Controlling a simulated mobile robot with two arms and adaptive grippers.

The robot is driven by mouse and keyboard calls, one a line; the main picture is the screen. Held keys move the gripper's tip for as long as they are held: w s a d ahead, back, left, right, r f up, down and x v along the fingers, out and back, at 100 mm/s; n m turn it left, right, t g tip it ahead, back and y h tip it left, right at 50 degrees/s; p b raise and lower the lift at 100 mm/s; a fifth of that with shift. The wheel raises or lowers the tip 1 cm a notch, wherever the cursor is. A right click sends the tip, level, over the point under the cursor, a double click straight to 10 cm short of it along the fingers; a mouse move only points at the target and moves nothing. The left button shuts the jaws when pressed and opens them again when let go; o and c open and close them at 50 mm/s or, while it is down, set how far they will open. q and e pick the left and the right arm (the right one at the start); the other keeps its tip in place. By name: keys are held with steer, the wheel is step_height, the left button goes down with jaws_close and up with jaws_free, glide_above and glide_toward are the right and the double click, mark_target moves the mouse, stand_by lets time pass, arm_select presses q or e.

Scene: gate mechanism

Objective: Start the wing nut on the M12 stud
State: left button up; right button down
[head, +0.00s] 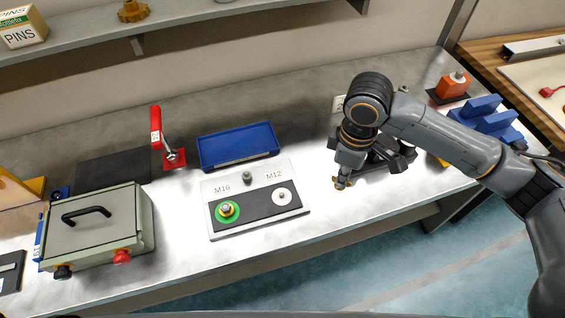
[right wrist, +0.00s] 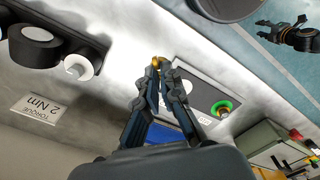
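The fixture board (head: 218,187) lies on the bench, with a black strip marked M16 and M12. The M12 stud (head: 281,196) stands in a white disc at the strip's right end, bare. My right gripper (head: 342,182) is right of the board, apart from the stud. In the right wrist view, its fingertips (right wrist: 157,65) are closed on a small brass wing nut (right wrist: 156,61). A dark gripper, apparently my left one (right wrist: 285,30), shows at that view's upper right; its finger opening is unclear. The head view does not show it.
A blue tray (head: 238,147) lies behind the board. A grey box (head: 95,228) and red clamp (head: 157,135) stand to the left. Blue blocks (head: 487,115) stand at right. Bench between board and gripper is clear.

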arm_select(q)
step_height(320, 180, up, 7)
steer(key=p, duration=0.6)
arm_select(e)
steer(key=w+a+f+n+b, duration=0.1)
steer(key=a+n, duration=0.3)
steer(key=n, duration=0.4)
steer(key=w+a+f+n+b, duration=0.1)
steer(key=a+f+n, duration=0.3)
steer(key=n, duration=0.5)
steer(key=w+a+f+n+b, duration=0.1)
steer(key=a+f+n, duration=0.1)
steer(key=a+n, duration=0.3)
steer(key=shift+w+a+f+n, duration=0.1)
steer(key=shift+w+f+n, duration=0.1)
steer(key=shift+n, duration=0.9)
steer(key=shift+w+a+f+n, duration=0.1)
steer(key=shift+w+f+n, duration=0.1)
steer(key=shift+n, duration=0.9)
steer(key=shift+f+b, duration=0.5)
steer(key=shift+f, duration=0.1)
arm_select(q)
steer(key=f, duration=0.1)
steer(key=s+a+f, duration=0.1)
steer(key=f, duration=0.2)
steer(key=shift+s+a+f, duration=0.15)
steer(key=shift+a+f, duration=0.1)
